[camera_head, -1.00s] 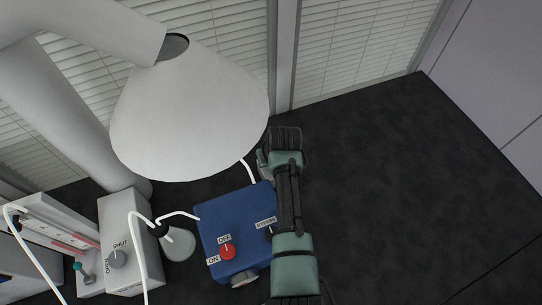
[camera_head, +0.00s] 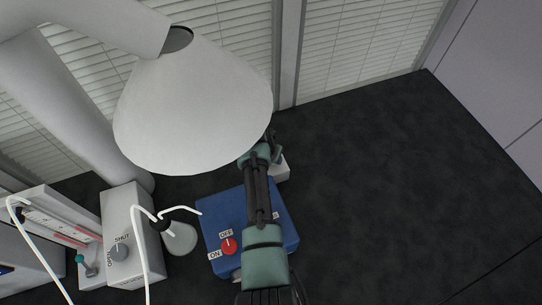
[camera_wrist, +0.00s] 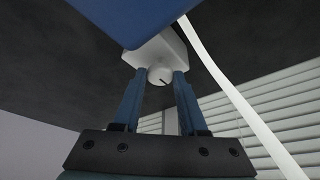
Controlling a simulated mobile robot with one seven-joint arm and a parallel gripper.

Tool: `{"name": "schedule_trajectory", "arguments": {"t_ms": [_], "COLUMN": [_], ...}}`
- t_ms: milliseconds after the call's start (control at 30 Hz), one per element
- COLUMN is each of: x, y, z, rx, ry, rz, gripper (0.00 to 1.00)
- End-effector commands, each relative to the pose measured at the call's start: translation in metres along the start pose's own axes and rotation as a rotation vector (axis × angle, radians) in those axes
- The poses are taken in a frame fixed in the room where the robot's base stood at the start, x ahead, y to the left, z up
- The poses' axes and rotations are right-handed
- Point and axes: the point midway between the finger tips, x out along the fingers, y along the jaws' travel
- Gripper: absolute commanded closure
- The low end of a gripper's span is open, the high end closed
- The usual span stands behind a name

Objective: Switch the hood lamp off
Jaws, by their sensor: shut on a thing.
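A large white cone-shaped hood (camera_head: 190,120) hangs at the upper left in the head view; its underside and any lamp inside are hidden. A small white box (camera_head: 282,170) stands behind the blue box, partly covered by my arm. In the wrist view this white box (camera_wrist: 158,48) carries a round white knob (camera_wrist: 160,75) with a dark pointer line. My gripper (camera_wrist: 160,78) has its two blue fingers on either side of the knob and is shut on it. I see no label on this knob. In the head view my fingertips are hidden.
A blue box (camera_head: 225,205) with a red ON/OFF knob (camera_head: 229,246) sits under my forearm. A grey box with an OPEN/SHUT knob (camera_head: 119,251), a small flask (camera_head: 180,237) and white tubes are on the left. The dark bench (camera_head: 390,180) is clear on the right.

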Motion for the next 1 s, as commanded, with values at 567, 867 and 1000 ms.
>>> {"name": "schedule_trajectory", "arguments": {"t_ms": [567,867,1000], "x": [-0.0010,-0.0004,-0.0003], "y": [-0.0005,-0.0002,0.0000], "z": [-0.0018,-0.0007,-0.0005], "rx": [0.022,0.021,0.017], "ry": [0.003,0.001,0.000], "rz": [0.006,0.007,0.006], "gripper": [0.51,0.28,0.28]}}
